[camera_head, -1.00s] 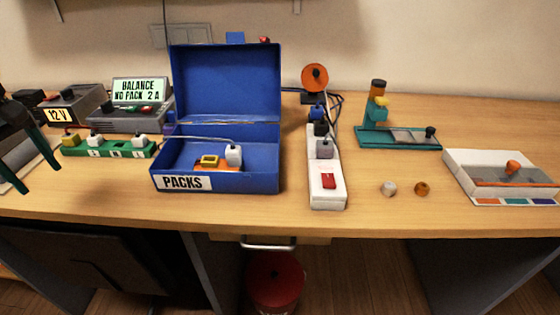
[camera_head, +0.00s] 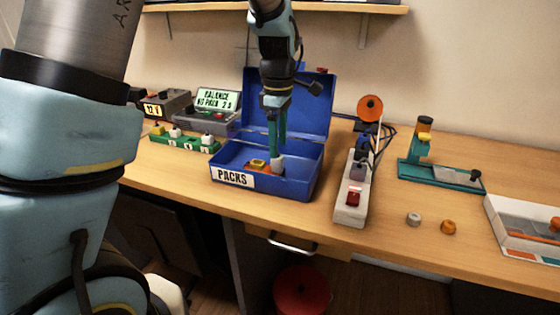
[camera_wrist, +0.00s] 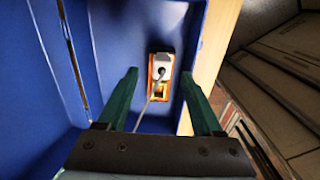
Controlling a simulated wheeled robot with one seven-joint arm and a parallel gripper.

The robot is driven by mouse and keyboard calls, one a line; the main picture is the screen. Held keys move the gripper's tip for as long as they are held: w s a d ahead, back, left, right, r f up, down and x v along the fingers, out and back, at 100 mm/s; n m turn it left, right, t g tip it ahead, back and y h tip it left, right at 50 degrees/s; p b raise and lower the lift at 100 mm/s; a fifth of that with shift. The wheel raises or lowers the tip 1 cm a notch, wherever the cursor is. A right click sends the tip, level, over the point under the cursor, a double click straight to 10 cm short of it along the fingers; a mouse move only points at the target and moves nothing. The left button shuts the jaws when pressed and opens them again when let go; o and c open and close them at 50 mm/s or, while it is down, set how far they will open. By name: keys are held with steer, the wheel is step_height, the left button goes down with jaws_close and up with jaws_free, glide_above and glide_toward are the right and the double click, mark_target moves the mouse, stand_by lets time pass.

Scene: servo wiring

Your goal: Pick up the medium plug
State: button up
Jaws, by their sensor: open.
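A white plug (camera_head: 277,165) with a cable sits on an orange pack (camera_head: 259,167) inside the open blue box (camera_head: 233,180) labelled PACKS. In the wrist view the white plug (camera_wrist: 160,64) lies ahead of my fingertips, roughly midway between them, on the orange pack (camera_wrist: 160,91). My gripper (camera_head: 275,148) points down into the box above the plug. It is open and empty, with green fingers apart in the wrist view (camera_wrist: 161,88). I cannot tell whether this is the medium plug; a green board (camera_head: 185,143) to the left also holds several plugs.
The box's raised lid (camera_head: 300,108) stands behind my gripper, and its walls surround the pack. A white power strip (camera_head: 349,204) with plugs is to the right. A teal stand (camera_head: 440,174) and a white tray (camera_head: 515,232) lie farther right. The table front between is mostly clear.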

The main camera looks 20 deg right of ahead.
mark_target(277, 160)
steer(key=shift+a+f+p, duration=0.2)
steer(key=shift+f+p, duration=0.8)
steer(key=shift+f, duration=1.7)
steer(key=shift+c, duration=0.4)
jaws_close()
